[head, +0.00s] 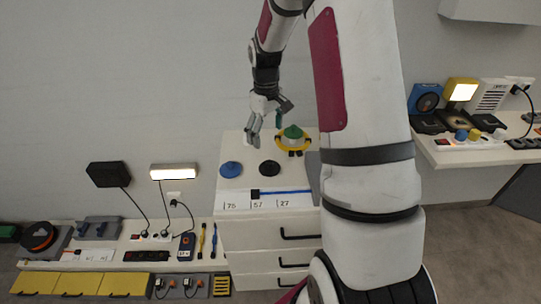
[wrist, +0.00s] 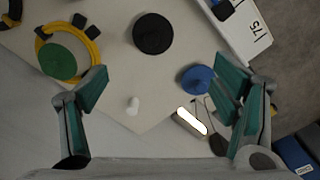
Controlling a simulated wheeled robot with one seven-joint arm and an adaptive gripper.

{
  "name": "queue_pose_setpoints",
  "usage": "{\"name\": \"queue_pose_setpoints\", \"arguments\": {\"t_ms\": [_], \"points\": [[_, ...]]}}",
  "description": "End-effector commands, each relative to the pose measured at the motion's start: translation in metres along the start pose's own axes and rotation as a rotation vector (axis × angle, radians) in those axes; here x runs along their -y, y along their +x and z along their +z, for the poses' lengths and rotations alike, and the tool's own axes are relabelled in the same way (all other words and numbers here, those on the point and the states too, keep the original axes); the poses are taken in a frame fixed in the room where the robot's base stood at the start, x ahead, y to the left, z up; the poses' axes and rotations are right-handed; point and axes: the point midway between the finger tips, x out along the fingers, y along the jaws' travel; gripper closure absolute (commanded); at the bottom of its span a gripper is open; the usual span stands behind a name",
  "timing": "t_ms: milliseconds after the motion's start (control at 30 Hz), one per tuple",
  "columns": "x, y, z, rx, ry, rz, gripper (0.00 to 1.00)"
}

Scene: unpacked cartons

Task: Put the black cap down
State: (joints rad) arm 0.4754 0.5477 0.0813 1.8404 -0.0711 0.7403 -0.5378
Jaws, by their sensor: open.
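The black cap (head: 269,168) is a round flat disc lying on the white cabinet top, between the blue cap (head: 231,169) and the green cap (head: 292,132) with its yellow ring. In the wrist view the black cap (wrist: 153,33) lies at the top middle, beyond my fingertips and apart from them. My gripper (head: 268,122) is above the back of the cabinet top. Its fingers are spread wide and nothing is between them in the wrist view (wrist: 161,80).
A blue bar (head: 285,191) and a number strip (head: 268,204) lie along the cabinet's front. A low bench (head: 100,265) with tools is at left; a shelf (head: 480,156) is at right.

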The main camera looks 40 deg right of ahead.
Motion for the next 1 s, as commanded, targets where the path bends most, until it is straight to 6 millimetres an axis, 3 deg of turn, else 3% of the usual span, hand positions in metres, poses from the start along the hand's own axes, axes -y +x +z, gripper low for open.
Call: {"name": "queue_pose_setpoints", "arguments": {"t_ms": [33, 200, 500, 733, 1000], "points": [[0.011, -0.021, 0.001, -0.014, 0.001, 0.014, 0.19], [0.058, -0.088, 0.021, -0.051, 0.027, 0.047, 0.19], [0.142, -0.173, 0.087, -0.135, 0.087, 0.075, 0.19], [0.197, -0.203, 0.154, -0.210, 0.131, 0.067, 0.19], [0.238, -0.205, 0.222, -0.280, 0.174, 0.032, 0.19]]}}
